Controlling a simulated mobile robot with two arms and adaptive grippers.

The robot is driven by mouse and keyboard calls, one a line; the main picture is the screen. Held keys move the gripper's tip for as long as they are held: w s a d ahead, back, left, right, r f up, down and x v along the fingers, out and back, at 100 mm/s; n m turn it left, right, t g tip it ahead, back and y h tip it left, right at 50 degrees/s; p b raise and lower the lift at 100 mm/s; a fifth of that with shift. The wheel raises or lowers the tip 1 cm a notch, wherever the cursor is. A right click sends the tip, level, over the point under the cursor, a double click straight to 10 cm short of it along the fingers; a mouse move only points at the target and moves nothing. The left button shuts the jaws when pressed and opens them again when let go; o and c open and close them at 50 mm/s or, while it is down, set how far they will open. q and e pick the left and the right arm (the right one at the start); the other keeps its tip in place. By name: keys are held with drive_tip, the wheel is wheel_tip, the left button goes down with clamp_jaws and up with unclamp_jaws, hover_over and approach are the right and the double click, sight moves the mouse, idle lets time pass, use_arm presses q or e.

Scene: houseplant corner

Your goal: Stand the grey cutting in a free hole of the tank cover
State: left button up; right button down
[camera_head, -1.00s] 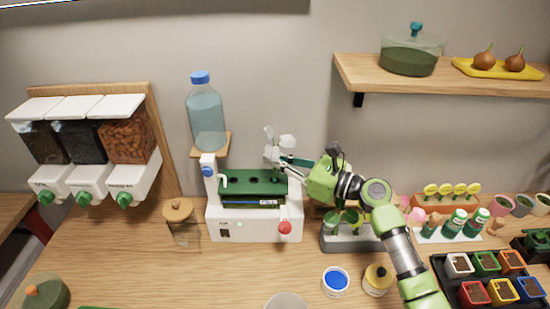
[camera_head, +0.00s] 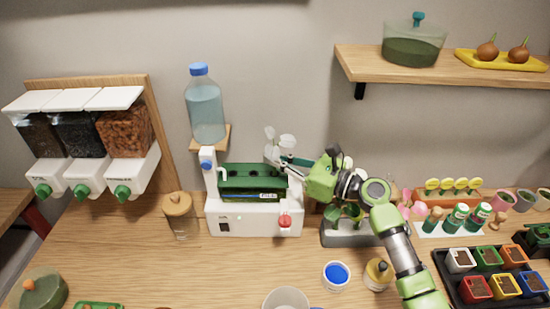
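The grey cutting (camera_head: 286,141) has pale leaves and stands roughly upright over the right part of the tank cover (camera_head: 240,171). The cover is dark green and tops the white tank unit (camera_head: 240,222). My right gripper (camera_head: 274,156) reaches in from the right and appears shut on the cutting's stem. The stem's lower end is near the cover's right end; I cannot tell whether it is in a hole or above one. The individual holes are too small to make out clearly. My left gripper is not in view.
A water bottle (camera_head: 206,108) stands on a small ledge behind the tank's left side. A corked jar (camera_head: 180,215) is left of the tank. A grey planter (camera_head: 345,236) is below my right arm. A blue-topped cup (camera_head: 336,274) stands in front.

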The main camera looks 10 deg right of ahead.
sight(275, 147)
drive_tip(key=c, duration=2.2)
unclamp_jaws()
drive_tip(key=shift+o, duration=0.2)
drive_tip(key=o, duration=0.4)
wheel_tip(275, 147, up, 7)
drive_tip(key=p, duration=0.7)
drive_tip(key=shift+p, duration=0.35)
